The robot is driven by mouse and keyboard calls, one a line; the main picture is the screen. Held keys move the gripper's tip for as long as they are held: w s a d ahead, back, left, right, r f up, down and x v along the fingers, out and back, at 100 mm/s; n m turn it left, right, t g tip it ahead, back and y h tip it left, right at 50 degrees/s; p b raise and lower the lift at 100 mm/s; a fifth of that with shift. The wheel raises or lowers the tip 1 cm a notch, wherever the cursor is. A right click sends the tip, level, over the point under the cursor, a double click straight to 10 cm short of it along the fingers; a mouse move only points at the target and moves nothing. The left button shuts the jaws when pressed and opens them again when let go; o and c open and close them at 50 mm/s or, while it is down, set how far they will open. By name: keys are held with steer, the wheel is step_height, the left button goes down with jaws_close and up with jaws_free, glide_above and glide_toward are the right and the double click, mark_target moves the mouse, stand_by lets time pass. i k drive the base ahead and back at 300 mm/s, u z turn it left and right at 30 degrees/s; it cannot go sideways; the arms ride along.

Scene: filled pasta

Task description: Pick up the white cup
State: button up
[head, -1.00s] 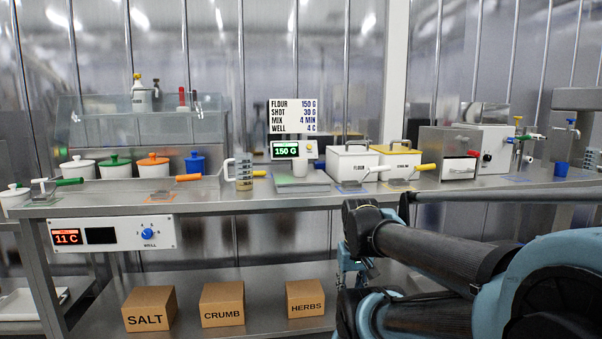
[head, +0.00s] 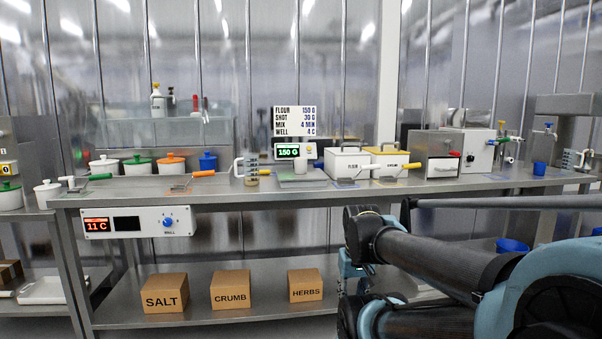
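My arm is folded at the lower right, in front of the bench and well apart from the cup. Teal and dark parts show at the arm's near end, but I cannot make out the gripper's fingers there.
Several lidded pots line the back left. Cartons, including a salt box (head: 165,292), sit on the lower shelf.

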mark_target(300, 163)
steer(key=u, duration=0.2)
steer(key=i, duration=0.5)
steer(key=z, duration=0.9)
steer(key=k, duration=0.65)
steer(key=u, duration=0.3)
steer(key=i, duration=0.55)
